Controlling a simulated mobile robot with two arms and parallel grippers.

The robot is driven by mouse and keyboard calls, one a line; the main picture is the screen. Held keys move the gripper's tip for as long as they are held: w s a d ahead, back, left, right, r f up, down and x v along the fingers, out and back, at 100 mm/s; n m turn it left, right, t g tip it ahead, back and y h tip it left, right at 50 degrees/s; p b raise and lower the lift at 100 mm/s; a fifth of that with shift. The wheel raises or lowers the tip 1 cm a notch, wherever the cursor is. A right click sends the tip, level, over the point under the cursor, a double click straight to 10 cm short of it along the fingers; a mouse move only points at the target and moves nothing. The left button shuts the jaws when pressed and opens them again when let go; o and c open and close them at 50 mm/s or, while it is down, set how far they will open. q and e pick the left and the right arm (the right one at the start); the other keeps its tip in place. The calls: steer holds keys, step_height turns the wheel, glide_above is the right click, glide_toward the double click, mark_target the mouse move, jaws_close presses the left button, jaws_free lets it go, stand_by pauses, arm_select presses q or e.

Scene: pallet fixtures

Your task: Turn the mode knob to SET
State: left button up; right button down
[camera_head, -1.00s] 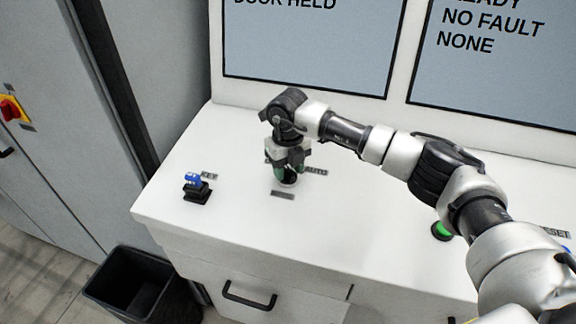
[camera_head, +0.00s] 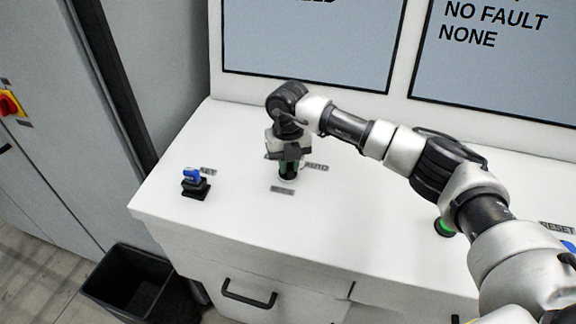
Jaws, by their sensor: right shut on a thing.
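The mode knob (camera_head: 287,177) sits on the white console top (camera_head: 230,235), mostly hidden by my right gripper. An AUTO label (camera_head: 317,167) is to its right, a partly hidden label is at its left, and a small plate too blurred to read (camera_head: 283,189) is in front of it. My left gripper is not in view.
A blue key switch (camera_head: 192,176) on a black base stands left of the knob. A green button (camera_head: 443,228) and a RESET label (camera_head: 556,228) are at the right, partly behind my arm. Screens (camera_head: 310,45) rise behind. A black bin (camera_head: 130,285) stands on the floor.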

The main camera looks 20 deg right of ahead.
steer(key=m+b, duration=0.1)
steer(key=m, duration=0.2)
steer(key=shift+f+b, duration=0.1)
steer(key=shift+b, duration=0.2)
steer(key=shift+m+b, duration=0.5)
steer(key=shift+m, duration=0.9)
steer(key=c, duration=1.1)
jaws_free()
steer(key=shift+r, duration=0.25)
